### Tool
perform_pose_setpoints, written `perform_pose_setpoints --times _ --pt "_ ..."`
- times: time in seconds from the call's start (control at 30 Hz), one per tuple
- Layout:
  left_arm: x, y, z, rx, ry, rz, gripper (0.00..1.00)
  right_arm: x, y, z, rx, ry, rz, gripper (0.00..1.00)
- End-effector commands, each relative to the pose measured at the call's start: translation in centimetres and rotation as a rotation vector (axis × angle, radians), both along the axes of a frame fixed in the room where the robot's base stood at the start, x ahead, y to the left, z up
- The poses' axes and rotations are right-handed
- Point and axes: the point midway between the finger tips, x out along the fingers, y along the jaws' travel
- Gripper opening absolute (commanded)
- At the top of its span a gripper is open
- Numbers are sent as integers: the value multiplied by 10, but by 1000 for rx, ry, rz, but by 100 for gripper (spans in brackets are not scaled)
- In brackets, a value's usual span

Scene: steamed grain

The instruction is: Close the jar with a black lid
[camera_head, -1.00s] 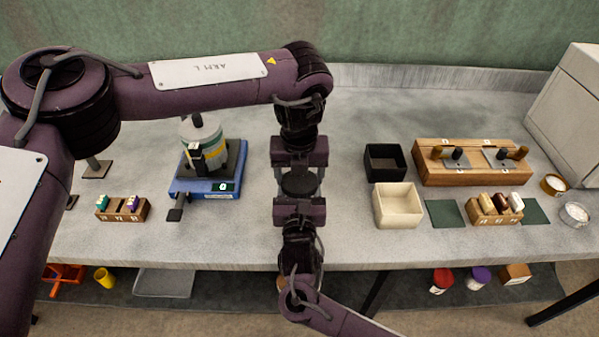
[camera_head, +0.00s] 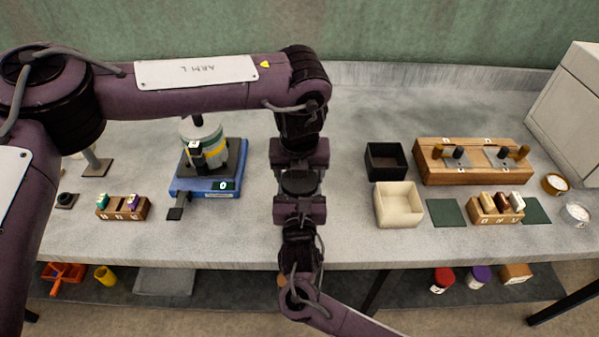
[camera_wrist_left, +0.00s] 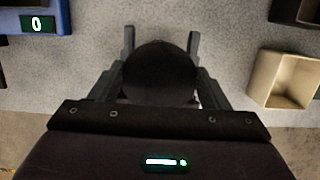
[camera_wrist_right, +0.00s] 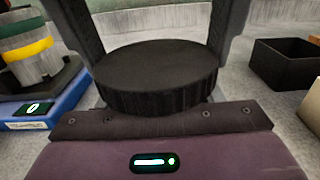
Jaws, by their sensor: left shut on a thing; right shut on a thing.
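The black lid (camera_head: 298,183) is level at the middle of the head view, between my two facing grippers. It shows as a dark disc in the left wrist view (camera_wrist_left: 160,72) and as a ribbed-edge black disc in the right wrist view (camera_wrist_right: 155,75). My left gripper (camera_head: 299,166) is shut with a finger on each side of the lid. My right gripper (camera_head: 299,203) comes from the front, shut at or just under the lid. The jar body is hidden under the lid, so I cannot see how the lid sits on it.
A blue scale (camera_head: 205,186) with a striped canister (camera_head: 212,150) stands left, beside a small wooden block rack (camera_head: 118,208). Black (camera_head: 385,162) and cream (camera_head: 399,205) open boxes and a wooden tool holder (camera_head: 470,168) stand right. Bare counter lies around the grippers.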

Motion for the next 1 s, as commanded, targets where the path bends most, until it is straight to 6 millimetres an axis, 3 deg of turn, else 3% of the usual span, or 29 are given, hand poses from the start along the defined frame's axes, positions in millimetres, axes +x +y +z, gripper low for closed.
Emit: perform_pose_setpoints --times 1.0 --pt "4 0 5 -4 -25 4 28 0 0 0 0 -1 -1 19"
